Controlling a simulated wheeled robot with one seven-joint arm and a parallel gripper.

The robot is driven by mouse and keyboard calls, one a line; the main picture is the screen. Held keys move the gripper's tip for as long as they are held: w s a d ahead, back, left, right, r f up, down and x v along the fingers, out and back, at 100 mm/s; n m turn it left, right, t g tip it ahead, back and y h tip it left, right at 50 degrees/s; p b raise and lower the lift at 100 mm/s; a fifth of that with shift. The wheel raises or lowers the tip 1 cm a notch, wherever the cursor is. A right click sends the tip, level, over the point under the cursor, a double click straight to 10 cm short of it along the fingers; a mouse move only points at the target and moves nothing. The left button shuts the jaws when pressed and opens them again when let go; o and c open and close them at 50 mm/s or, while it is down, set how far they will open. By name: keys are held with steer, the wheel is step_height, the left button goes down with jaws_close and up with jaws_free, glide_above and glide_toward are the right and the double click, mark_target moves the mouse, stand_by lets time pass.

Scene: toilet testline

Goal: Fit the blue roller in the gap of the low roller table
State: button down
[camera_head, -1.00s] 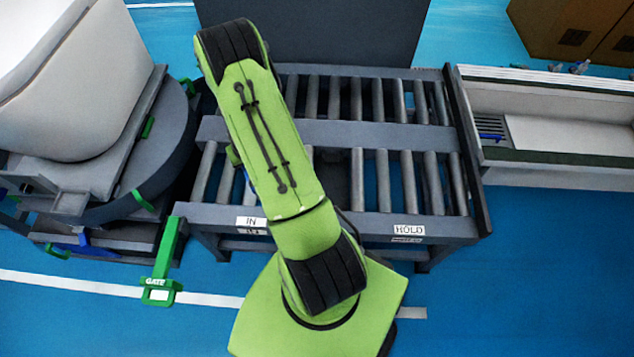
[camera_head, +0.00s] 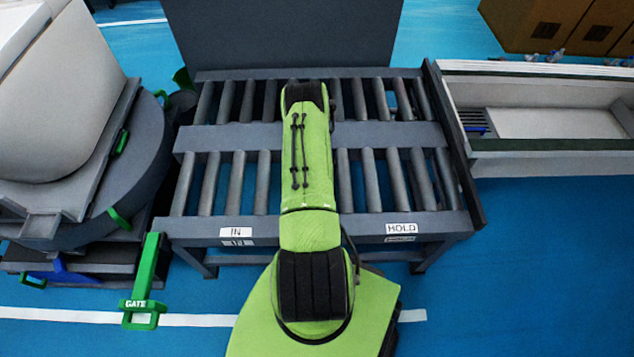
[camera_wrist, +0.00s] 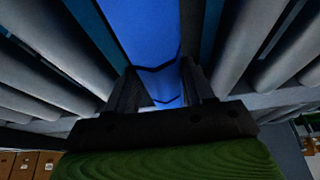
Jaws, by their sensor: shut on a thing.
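The blue roller (camera_wrist: 145,35) runs lengthwise through the top middle of the wrist view. My gripper (camera_wrist: 160,88) is shut on its near end, with one dark finger on each side. Grey rollers lie to its left and right, roughly in line with it, with dark gaps between. I cannot tell whether it is seated. The low roller table (camera_head: 405,136) stands mid-frame in the head view, with two rows of grey rollers and labels IN and HOLD. My green arm covers the middle of the table there, hiding my gripper, the blue roller and the gap.
A round grey turntable (camera_head: 150,150) carrying a white ceramic piece (camera_head: 60,85) stands at left. A green GATE handle (camera_head: 145,280) stands at front left. A dark panel (camera_head: 285,32) rises behind the table. A long trough (camera_head: 540,145) stands at right.

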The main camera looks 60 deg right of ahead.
step_height(320, 180, down, 3)
steer(key=shift+r+b, duration=0.1)
steer(key=shift+b, duration=0.2)
steer(key=shift+r, duration=0.1)
steer(key=shift+c, duration=2.1)
jaws_free()
